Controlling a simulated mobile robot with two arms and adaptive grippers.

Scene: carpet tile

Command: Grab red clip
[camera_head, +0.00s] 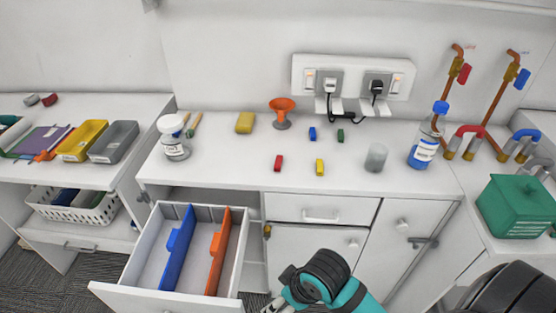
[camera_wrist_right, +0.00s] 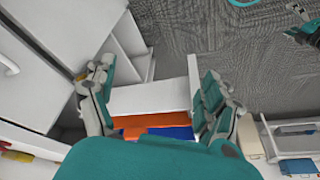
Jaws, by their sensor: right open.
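The small red clip (camera_head: 278,163) lies on the white countertop, left of a yellow clip (camera_head: 320,167). A blue clip (camera_head: 312,134) and a green clip (camera_head: 340,135) lie farther back. My right arm comes in at the bottom of the head view, and part of my right gripper (camera_head: 276,304) shows at the lower edge, well below the counter front and right of the open drawer. In the right wrist view my right gripper (camera_wrist_right: 157,76) is open and empty, its fingers spread wide.
An open drawer (camera_head: 122,297) with blue and orange dividers juts out at the lower left. A white jar (camera_head: 174,138), orange funnel (camera_head: 282,112), yellow block (camera_head: 245,123), grey cup (camera_head: 376,158) and blue-capped bottle (camera_head: 427,138) stand on the counter. The counter front before the clips is clear.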

